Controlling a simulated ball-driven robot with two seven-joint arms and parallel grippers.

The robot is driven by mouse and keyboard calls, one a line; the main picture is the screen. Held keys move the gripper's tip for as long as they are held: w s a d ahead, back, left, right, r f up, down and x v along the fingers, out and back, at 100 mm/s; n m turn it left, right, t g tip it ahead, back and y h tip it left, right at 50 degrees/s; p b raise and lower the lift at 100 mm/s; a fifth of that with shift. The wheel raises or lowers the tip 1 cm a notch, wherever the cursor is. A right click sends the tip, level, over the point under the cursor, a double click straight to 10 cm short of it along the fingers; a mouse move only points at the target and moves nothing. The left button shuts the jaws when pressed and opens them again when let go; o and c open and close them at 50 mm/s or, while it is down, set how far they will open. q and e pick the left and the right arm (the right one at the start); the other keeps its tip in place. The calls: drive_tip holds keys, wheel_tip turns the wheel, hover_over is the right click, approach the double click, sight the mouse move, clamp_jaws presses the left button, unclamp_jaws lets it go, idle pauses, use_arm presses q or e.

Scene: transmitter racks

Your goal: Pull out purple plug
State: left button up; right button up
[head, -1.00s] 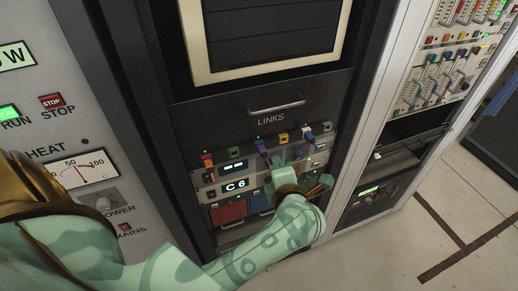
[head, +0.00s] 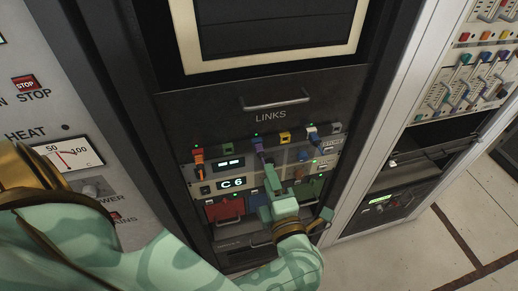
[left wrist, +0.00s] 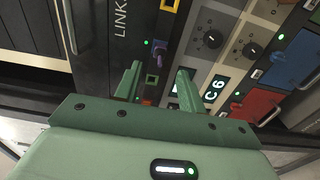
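The purple plug (head: 259,147) sits in the upper row of the LINKS panel (head: 271,133), between a green socket and a yellow one, and sticks out toward me. My left gripper (head: 271,178) is just below and in front of it, apart from it as far as I can tell. In the left wrist view the two fingers (left wrist: 158,78) are spread, with no plug clearly held between them. The purple plug (left wrist: 163,30) shows beyond the fingertips there, near the yellow socket. My right gripper is in neither view.
A C6 display (head: 233,183) and dark knobs lie below. A drawer handle (head: 276,103) juts out above. Red (head: 226,208) and green blocks lie under the panel.

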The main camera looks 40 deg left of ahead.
sight(262, 158)
use_arm(q)
drive_tip(key=x, duration=0.6)
drive_tip(key=shift+w+a, duration=0.25)
drive_tip(key=shift+a, duration=0.05)
drive_tip(key=shift+w+a, duration=0.45)
drive_tip(key=shift+a, duration=0.05)
drive_tip(key=shift+p, duration=0.45)
idle(0.6)
clamp_jaws()
drive_tip(key=shift+s+d, duration=0.15)
